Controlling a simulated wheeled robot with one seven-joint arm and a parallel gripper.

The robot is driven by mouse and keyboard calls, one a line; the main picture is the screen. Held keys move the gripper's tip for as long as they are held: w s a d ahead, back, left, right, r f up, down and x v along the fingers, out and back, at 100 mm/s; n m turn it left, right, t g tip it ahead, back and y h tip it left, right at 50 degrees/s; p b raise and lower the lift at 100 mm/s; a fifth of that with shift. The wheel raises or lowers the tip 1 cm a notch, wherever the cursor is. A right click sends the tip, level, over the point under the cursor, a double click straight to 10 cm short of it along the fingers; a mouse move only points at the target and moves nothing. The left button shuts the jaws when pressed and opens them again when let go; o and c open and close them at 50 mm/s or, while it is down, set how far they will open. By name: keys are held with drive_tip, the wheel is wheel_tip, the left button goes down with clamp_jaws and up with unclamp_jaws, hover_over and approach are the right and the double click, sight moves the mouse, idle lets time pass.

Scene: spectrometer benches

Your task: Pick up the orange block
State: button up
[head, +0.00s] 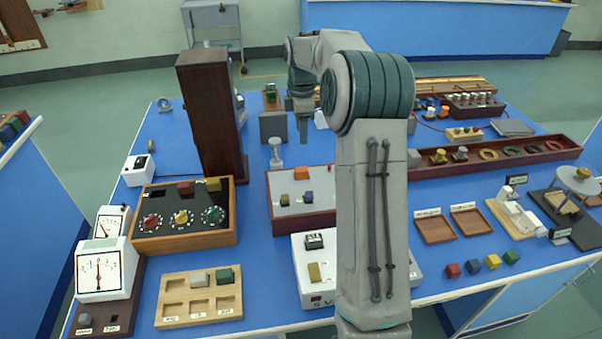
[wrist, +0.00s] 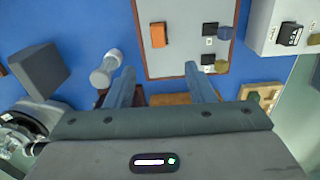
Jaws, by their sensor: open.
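The orange block (head: 302,173) sits near the far edge of a grey panel with a dark red frame (head: 303,220). In the wrist view the orange block (wrist: 159,34) lies on the grey panel (wrist: 180,64), ahead of and roughly between the fingertips. My gripper (wrist: 160,70) is open with nothing between its fingers. In the head view my gripper (head: 303,138) points down above and beyond the panel, apart from the block. My arm hides the panel's right part in the head view.
An olive block (head: 284,200) and a dark blue block (head: 309,197) sit on the same panel. A light grey knobbed post (head: 276,152) stands just beyond it, and a tall dark wooden tower (head: 210,115) stands to the left. A white box (head: 312,285) is in front.

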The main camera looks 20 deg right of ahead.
sight(301, 169)
drive_tip(key=f+p, duration=0.1)
drive_tip(key=f, duration=1.3)
drive_tip(key=shift+w+p, duration=0.2)
drive_tip(key=shift+p, duration=0.2)
drive_tip(key=shift+c, duration=0.3)
clamp_jaws()
